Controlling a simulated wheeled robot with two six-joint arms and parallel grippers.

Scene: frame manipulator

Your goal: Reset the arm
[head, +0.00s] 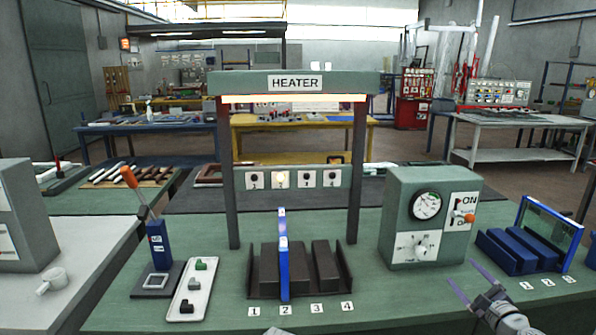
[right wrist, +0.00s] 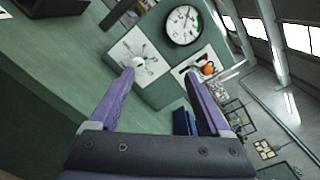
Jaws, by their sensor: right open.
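My right gripper (head: 470,284) is at the lower right of the head view, over the green bench in front of the control box (head: 400,215). Its purple fingers are spread apart with nothing between them. The right wrist view also shows this open gripper (right wrist: 160,95), pointing toward the box with its round gauge, dial and orange-knobbed switch. My left gripper is not in view.
A heater frame (head: 225,180) stands mid-bench over a dark slotted rack (head: 265,275) holding a blue-edged panel (head: 284,262). A blue rack (head: 505,252) with a glass panel is at right. A lever (head: 158,240) and white tray (head: 187,290) are at left.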

